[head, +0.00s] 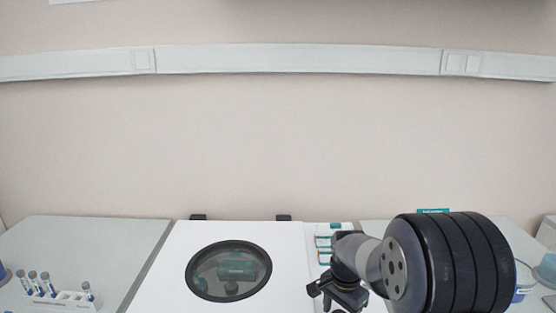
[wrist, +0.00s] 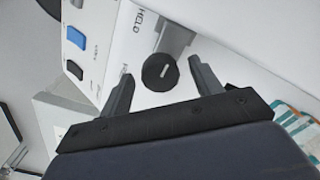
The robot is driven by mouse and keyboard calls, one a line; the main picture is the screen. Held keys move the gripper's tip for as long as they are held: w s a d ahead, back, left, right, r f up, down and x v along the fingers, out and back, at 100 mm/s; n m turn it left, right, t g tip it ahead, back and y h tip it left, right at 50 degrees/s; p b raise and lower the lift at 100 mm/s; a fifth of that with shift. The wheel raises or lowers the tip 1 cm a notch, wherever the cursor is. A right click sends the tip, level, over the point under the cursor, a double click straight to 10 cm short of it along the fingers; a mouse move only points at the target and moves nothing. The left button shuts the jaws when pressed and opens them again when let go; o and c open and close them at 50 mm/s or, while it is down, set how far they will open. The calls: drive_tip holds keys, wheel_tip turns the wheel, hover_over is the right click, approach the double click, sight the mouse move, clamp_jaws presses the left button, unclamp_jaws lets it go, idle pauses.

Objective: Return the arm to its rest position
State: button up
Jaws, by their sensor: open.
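Behind the gap is a white panel (wrist: 128,62) with a round black knob (wrist: 160,72), a blue switch (wrist: 75,38) and printed lettering. I cannot tell how far the fingers are from the knob. In the head view my arm reaches in at the lower right, and my gripper (head: 338,296) hangs low beside the white machine (head: 160,290) with a closed lid and a round dark window (head: 228,271). The fingertips are partly cut off by the lower edge there.
A white rack (head: 72,301) with several capped tubes stands at the lower left. Teal-and-white boxes (head: 323,243) stand right of the machine, partly behind my arm. A blue-grey container (head: 547,268) is at the far right. The wall above the bench is clear below a white trunking (head: 300,59).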

wheel_tip(320, 180, up, 11)
wheel_tip(320, 180, down, 10)
drive_tip(key=shift+f, duration=0.6)
drive_tip(key=n, duration=0.4)
drive_tip(key=shift+r+n, duration=0.1)
drive_tip(key=shift+n, duration=0.2)
drive_tip(key=n+p, duration=0.1)
drive_tip(key=n, duration=0.2)
drive_tip(key=shift+n, duration=0.4)
drive_tip(key=n+p, duration=0.1)
drive_tip(key=n, duration=0.3)
drive_tip(key=shift+n, duration=0.3)
drive_tip(key=n+p, duration=0.1)
drive_tip(key=n, duration=0.3)
drive_tip(key=shift+n, duration=0.3)
drive_tip(key=shift+r+b, duration=0.3)
drive_tip(key=shift+r, duration=1.95)
